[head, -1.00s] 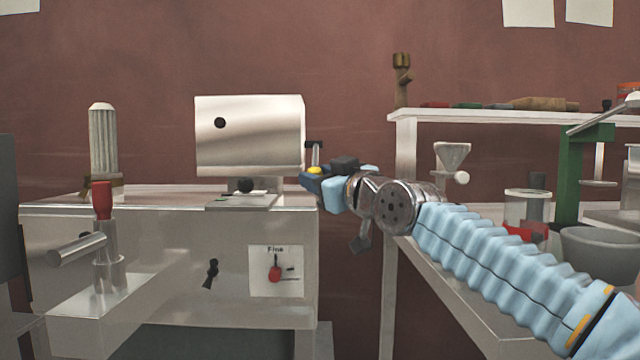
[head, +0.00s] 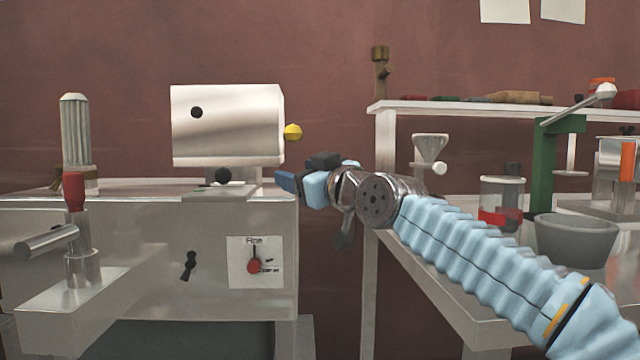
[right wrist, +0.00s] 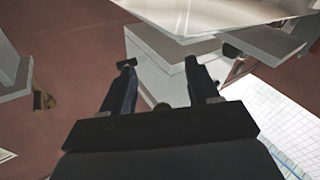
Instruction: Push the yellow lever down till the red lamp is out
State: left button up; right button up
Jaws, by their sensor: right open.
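The yellow lever's round knob (head: 293,132) shows in the head view just right of the metal drum housing of the powder filler (head: 228,125). Its rod is not visible. My right gripper (head: 285,181) is below the knob, apart from it in the picture, beside the filler's top right corner. In the right wrist view my right gripper (right wrist: 162,82) has its two dark fingers spread. A dull olive rounded thing shows low between them; I cannot tell what it is. I cannot make out a red lamp. My left gripper is not in view.
The filler's cabinet front has a panel with a red knob (head: 254,266). A red-topped handle (head: 74,190) stands at left. On the right, a bench holds a funnel (head: 430,148), a grey bowl (head: 575,239) and a green press (head: 545,170). A gap separates cabinet and bench.

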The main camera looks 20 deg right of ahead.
jog(key=b+v, duration=0.4)
jog(key=v, duration=0.8)
jog(key=shift+s+f+b, duration=0.15)
jog(key=shift+s+b, duration=0.2)
jog(key=shift+b, duration=0.05)
